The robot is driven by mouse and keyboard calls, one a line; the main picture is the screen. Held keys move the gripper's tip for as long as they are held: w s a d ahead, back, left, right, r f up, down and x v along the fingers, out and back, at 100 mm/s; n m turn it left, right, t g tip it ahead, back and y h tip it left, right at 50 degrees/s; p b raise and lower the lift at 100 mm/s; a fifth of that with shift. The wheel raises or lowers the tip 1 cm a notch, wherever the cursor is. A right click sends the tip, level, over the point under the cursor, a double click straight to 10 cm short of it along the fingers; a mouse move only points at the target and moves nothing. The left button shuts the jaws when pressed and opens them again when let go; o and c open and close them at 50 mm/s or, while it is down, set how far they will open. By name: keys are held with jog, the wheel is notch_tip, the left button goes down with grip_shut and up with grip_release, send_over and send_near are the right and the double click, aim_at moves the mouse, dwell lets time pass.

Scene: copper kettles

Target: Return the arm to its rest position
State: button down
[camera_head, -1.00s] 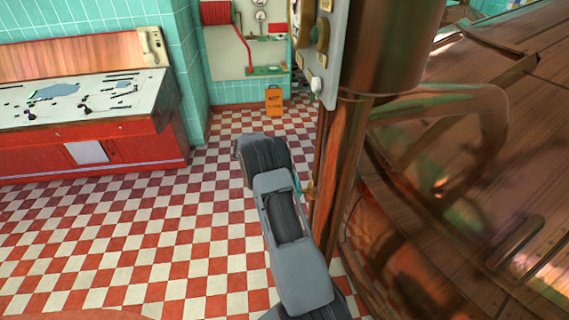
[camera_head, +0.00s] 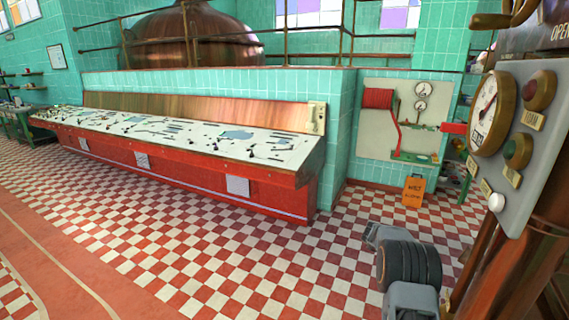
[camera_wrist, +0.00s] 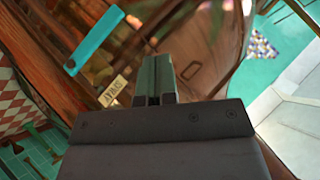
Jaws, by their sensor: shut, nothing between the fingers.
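My gripper (camera_wrist: 154,80) shows in the wrist view, its two fingers together with nothing between them. It points toward brown copper or wooden surfaces, and no object is in its grasp. In the head view, part of my grey arm (camera_head: 408,272) stands at the lower right, in front of the checkered floor and left of a copper post. The gripper itself does not show in the head view.
A grey control panel (camera_head: 497,190) with a gauge and knobs stands close at the right. A long red console (camera_head: 190,172) runs along the teal wall. The checkered floor (camera_head: 200,255) at centre-left is clear.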

jog(key=w+a+n+t+y, duration=0.4)
jog(key=w+a+n+t, duration=0.1)
jog(key=a+n+t, duration=0.15)
jog(key=s+a+r+n+y, duration=0.3)
jog(key=s+a+n+y, duration=0.15)
jog(key=a, duration=0.35)
jog(key=s+a+r+n+y, duration=0.25)
jog(key=a+n, duration=0.25)
jog(key=a, duration=0.3)
jog(key=s+a+r+n+g, duration=0.1)
jog(key=s+a+r+n, duration=0.2)
jog(key=s, duration=0.6)
jog(key=s+a+r+n+g, duration=0.1)
jog(key=s+a+r+n, duration=0.2)
jog(key=s, duration=0.7)
jog(key=s+a+r+n+g, duration=0.1)
jog(key=s+a+r+n, duration=0.2)
jog(key=s, duration=0.7)
jog(key=shift+a+r+n, duration=0.2)
jog(key=shift+r+n, duration=0.3)
jog(key=shift+n, duration=0.3)
jog(key=shift+d+g, duration=0.1)
jog(key=shift+g, duration=0.15)
